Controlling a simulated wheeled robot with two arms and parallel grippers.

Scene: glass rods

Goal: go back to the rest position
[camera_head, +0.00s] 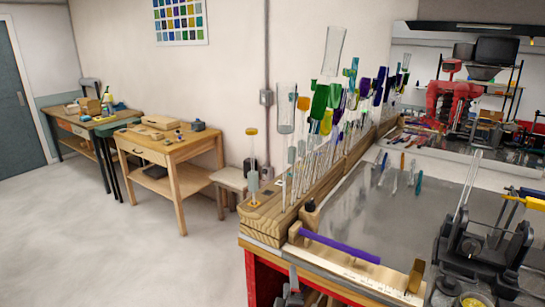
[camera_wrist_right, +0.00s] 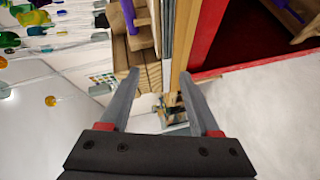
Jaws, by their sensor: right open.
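My right gripper (camera_head: 292,287) shows at the bottom of the head view, small and partly cut off, by the front edge of the bench. In the right wrist view my right gripper (camera_wrist_right: 158,82) has its two fingers apart with nothing between them. A purple rod (camera_head: 340,245) lies across a wooden holder with a ruler strip (camera_head: 360,275) on the bench. Its purple end also shows in the right wrist view (camera_wrist_right: 129,14), beyond the left finger and apart from it. My left gripper is not in view.
A wooden rack (camera_head: 262,220) with several upright coloured glass rods runs along the bench. A dark metal burner-like device (camera_head: 480,245) stands at the right. The red bench front (camera_head: 264,281) lies below the edge. Open floor (camera_head: 130,250) is at the left.

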